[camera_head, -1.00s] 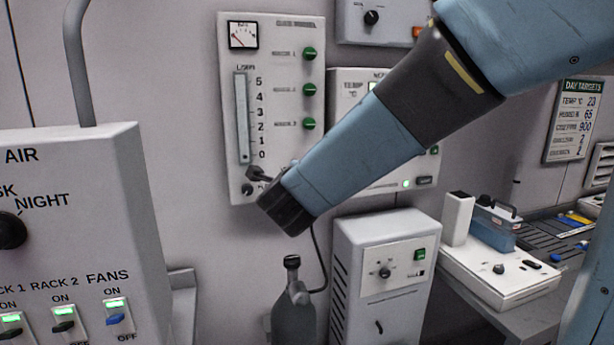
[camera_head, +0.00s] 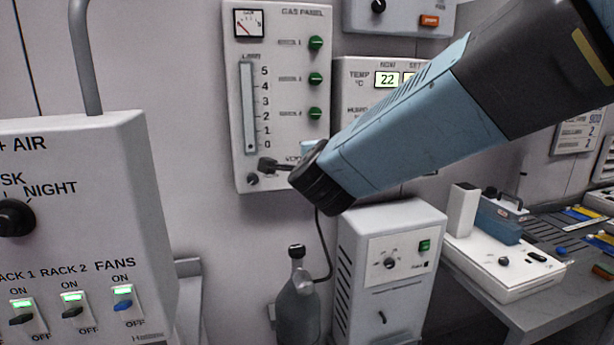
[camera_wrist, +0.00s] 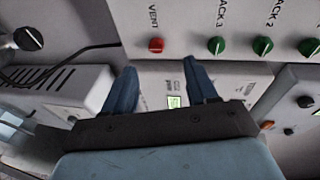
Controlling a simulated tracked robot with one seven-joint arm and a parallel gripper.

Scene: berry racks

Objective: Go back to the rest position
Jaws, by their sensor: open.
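My blue arm reaches in from the upper right in the head view, its dark wrist end in front of the lower right corner of the gas panel (camera_head: 290,185). The fingers point toward the wall instruments. A red VENT knob (camera_wrist: 156,45) and a row of green knobs (camera_wrist: 216,45) on the gas panel lie beyond the fingertips.
A grey switch box (camera_head: 75,235) with lit switches stands at the left. A grey bottle (camera_head: 298,310) and a white unit (camera_head: 392,215) stand below my arm. A bench (camera_head: 530,312) with a white device (camera_head: 490,270) is at the right. Wall between box and panel is bare.

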